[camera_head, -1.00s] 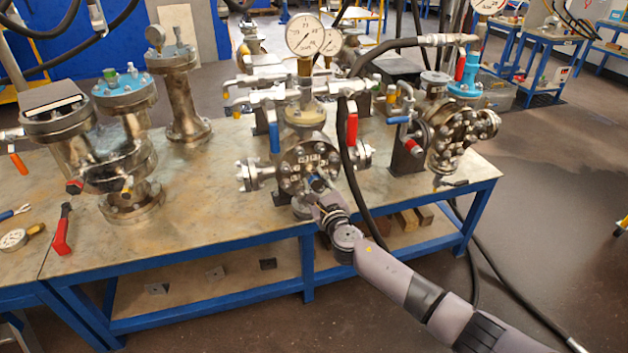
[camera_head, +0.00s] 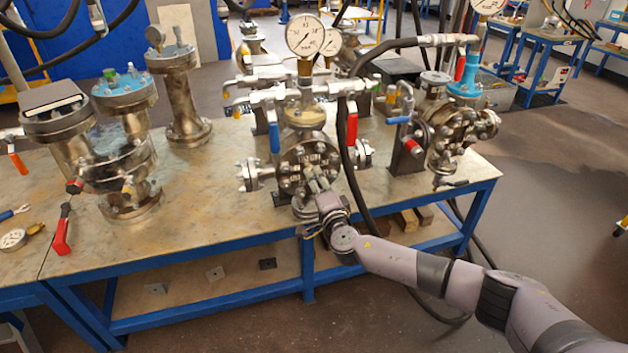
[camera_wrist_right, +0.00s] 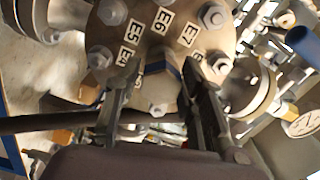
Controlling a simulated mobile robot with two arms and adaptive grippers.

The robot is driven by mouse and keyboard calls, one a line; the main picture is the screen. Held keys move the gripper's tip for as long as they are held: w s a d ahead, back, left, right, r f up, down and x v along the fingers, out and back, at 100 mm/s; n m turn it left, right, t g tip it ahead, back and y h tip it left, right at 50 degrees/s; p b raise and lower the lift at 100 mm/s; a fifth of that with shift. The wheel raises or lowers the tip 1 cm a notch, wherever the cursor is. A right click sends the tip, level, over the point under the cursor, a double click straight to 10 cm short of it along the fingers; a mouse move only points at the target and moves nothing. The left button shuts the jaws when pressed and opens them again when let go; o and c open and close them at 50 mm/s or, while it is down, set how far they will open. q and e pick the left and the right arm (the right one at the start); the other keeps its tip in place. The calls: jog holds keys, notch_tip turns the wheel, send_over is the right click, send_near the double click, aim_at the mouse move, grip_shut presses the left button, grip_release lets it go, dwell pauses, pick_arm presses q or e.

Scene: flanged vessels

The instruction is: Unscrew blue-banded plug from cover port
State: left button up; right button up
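The round metal cover (camera_head: 305,160) faces me on the middle vessel, with bolts around its rim. In the right wrist view the cover (camera_wrist_right: 165,25) carries labels E4, E5, E6 and E7. The blue-banded plug (camera_wrist_right: 170,68) sits in its port below the E6 label, partly hidden by the fingers. My right gripper (camera_wrist_right: 158,75) has its two fingers spread on either side of the plug; a firm grip is not visible. In the head view the right gripper (camera_head: 317,183) is at the lower front of the cover. My left gripper is not in view.
A pressure gauge (camera_head: 305,36) stands above the vessel, between blue (camera_head: 274,137) and red (camera_head: 352,127) valve handles. A black hose (camera_head: 350,180) hangs close to my right arm. Other vessels stand at both sides of the bench (camera_head: 220,215). The floor in front is clear.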

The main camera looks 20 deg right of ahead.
jog(key=shift+o, duration=1.3)
jog(key=shift+s, duration=0.1)
jog(key=s, duration=1.2)
jog(key=shift+d, duration=0.2)
jog(key=shift+w, duration=0.1)
jog(key=shift+c, duration=0.3)
